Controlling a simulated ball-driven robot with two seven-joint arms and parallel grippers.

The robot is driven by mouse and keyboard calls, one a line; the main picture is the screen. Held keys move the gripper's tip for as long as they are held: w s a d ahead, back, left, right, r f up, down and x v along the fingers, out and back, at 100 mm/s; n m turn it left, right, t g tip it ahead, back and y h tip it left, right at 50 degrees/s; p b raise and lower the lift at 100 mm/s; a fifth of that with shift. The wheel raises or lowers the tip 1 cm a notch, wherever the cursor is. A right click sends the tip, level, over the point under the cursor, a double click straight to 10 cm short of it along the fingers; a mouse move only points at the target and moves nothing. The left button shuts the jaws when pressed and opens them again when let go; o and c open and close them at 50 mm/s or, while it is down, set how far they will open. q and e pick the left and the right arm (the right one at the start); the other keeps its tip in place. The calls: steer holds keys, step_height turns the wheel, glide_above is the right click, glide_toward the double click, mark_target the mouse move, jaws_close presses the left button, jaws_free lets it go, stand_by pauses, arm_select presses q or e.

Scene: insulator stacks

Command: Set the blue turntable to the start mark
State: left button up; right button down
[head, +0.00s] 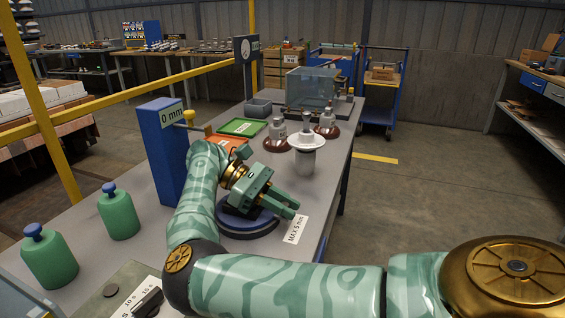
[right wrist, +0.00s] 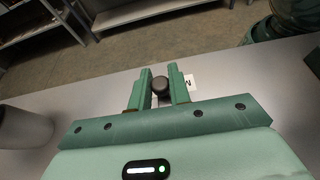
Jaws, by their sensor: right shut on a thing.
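The blue turntable (head: 250,231) is a low round disc with a dark blue rim on the grey table. My right gripper (head: 291,206) is over it and hides much of its top. In the right wrist view, my right gripper (right wrist: 158,84) is shut on a dark round knob (right wrist: 160,86) between its fingers. Whether the knob belongs to the turntable cannot be seen. No start mark can be made out. My left gripper is not in view.
A "MAX 5 mm" label (head: 295,230) lies right of the turntable. A blue "0 mm" post (head: 163,150) stands to the left. A white-capped grey insulator (head: 306,158) and brown-based pieces (head: 277,142) stand behind. Green weights (head: 119,214) stand at the left.

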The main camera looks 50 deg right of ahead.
steer(key=c, duration=1.3)
jaws_free()
